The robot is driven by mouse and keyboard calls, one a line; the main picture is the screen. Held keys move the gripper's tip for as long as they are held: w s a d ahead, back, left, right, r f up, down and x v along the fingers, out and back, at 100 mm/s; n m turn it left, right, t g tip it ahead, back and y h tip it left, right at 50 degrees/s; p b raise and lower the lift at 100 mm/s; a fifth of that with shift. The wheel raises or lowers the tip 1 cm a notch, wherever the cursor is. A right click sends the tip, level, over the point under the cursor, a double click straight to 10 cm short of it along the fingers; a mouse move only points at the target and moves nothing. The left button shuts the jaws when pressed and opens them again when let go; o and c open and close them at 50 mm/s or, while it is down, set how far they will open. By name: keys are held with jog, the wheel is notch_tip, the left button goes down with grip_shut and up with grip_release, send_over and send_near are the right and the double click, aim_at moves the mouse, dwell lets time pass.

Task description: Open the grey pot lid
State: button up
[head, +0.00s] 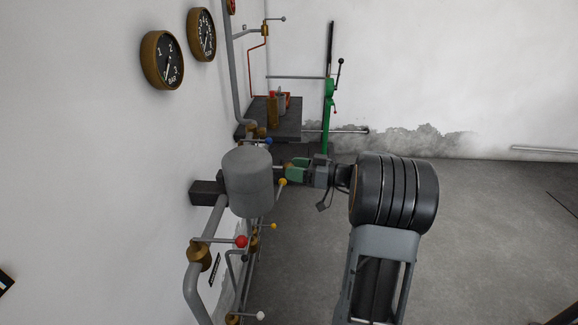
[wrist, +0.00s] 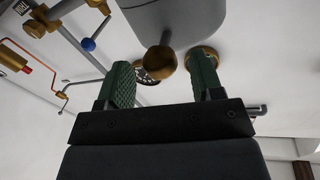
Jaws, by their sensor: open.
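The grey pot (head: 248,190) is a rounded cylinder on the wall pipework in the head view. Its grey lid (head: 247,160) appears to be seated on top; no gap shows. A yellow ball knob (head: 283,182) sticks out at the pot's right side. In the wrist view the grey pot (wrist: 200,18) fills the top, and a rod with a brass-yellow ball knob (wrist: 161,61) points towards me. My gripper (head: 285,172) is beside the pot's right side. Its green fingers (wrist: 163,66) are open, with the knob between them in the picture; contact cannot be told.
A red-knobbed lever (head: 241,241) and a pipe (head: 190,280) are below the pot. A blue-knobbed lever (head: 268,141) and a dark bench (head: 289,124) are behind. A green lever stand (head: 328,115) rises behind my gripper. Open floor (head: 490,220) lies to the right.

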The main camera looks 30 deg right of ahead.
jog(key=shift+x, duration=1.05)
grip_shut()
